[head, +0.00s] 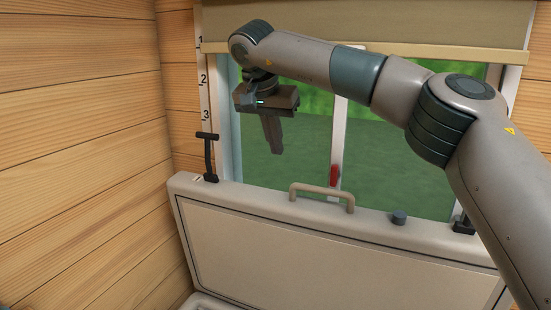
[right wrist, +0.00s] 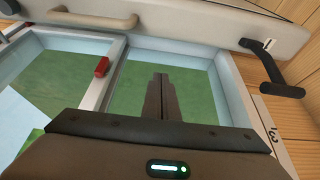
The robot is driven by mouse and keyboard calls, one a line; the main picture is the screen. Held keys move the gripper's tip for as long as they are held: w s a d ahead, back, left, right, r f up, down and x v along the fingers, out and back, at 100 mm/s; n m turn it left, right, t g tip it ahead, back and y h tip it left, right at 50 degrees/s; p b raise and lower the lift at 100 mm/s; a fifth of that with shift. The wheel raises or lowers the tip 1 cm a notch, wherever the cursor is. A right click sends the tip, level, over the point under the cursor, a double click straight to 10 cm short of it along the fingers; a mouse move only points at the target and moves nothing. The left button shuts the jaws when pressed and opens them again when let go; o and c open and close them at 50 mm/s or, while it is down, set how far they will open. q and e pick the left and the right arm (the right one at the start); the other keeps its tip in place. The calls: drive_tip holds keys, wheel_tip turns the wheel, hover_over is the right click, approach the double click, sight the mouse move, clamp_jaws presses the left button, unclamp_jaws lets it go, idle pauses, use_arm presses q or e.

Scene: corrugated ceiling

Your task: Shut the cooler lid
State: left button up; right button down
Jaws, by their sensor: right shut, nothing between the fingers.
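The cooler lid (head: 320,258) stands raised in front of the window in the head view, its pale inner panel facing me. A beige handle (head: 322,196) sits on its top edge; the handle also shows in the right wrist view (right wrist: 92,18). A black latch (head: 208,157) stands at the lid's left corner, and it shows at the upper right of the right wrist view (right wrist: 272,68). My right gripper (head: 277,150) is shut and empty, pointing down above the lid's edge, left of the handle and apart from it. My left gripper is out of view.
A window with a red catch (head: 334,175) is behind the lid, with a beige blind (head: 370,22) above. A wooden wall (head: 80,130) closes off the left. A small dark knob (head: 399,218) sits on the lid's edge. A bit of the cooler's rim (head: 203,301) shows below.

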drive_tip(key=p+x, duration=0.4)
drive_tip(key=x, duration=0.6)
drive_tip(key=s, duration=0.1)
drive_tip(key=s+a+p, duration=0.1)
drive_tip(key=s, duration=0.1)
drive_tip(key=shift+s+a+r, duration=0.15)
drive_tip(key=shift+s+a, duration=0.15)
drive_tip(key=shift+a, duration=0.1)
